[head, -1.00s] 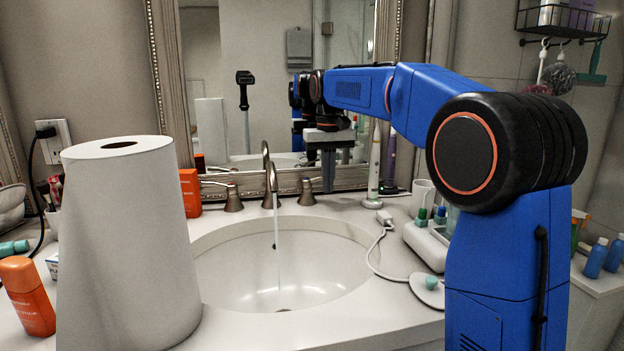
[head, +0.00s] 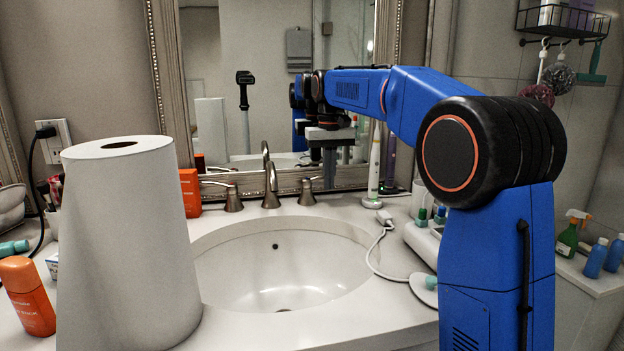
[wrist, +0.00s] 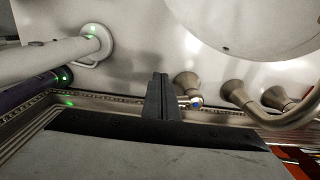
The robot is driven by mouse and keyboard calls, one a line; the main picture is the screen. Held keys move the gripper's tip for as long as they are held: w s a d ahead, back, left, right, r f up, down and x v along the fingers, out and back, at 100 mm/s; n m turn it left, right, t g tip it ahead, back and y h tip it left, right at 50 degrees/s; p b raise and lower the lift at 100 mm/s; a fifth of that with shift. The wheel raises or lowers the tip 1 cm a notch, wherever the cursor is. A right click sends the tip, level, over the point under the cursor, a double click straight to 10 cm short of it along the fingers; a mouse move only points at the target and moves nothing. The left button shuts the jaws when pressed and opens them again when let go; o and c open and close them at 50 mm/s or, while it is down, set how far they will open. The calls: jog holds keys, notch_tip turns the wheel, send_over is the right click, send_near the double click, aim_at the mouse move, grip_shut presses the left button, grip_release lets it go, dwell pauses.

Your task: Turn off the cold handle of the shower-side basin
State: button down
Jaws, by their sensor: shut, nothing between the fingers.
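The basin (head: 225,265) has a bronze faucet (head: 270,185) with no water stream showing. The right-hand handle (head: 307,192) stands near the mirror, its lever pointing right toward my gripper. In the wrist view this handle (wrist: 187,84) shows a small blue mark at its end, just right of the fingers. The left-hand handle (head: 232,198) has its lever pointing left. My gripper (head: 330,180) is shut and empty, fingers down, right of and beside the right-hand handle. It also shows in the wrist view (wrist: 160,82). I cannot tell whether it touches the lever.
The mirror frame (head: 345,178) is close behind my gripper. A white electric toothbrush (head: 375,170) and a purple one (head: 391,165) stand to the right. A large white roll (head: 125,250) and orange boxes and bottles are on the left. The basin's middle is clear.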

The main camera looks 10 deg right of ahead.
jog(key=shift+w, duration=0.2)
jog(key=shift+s, duration=0.65)
notch_tip(320, 180, up, 7)
dwell(0.3)
jog(key=shift+s, duration=0.1)
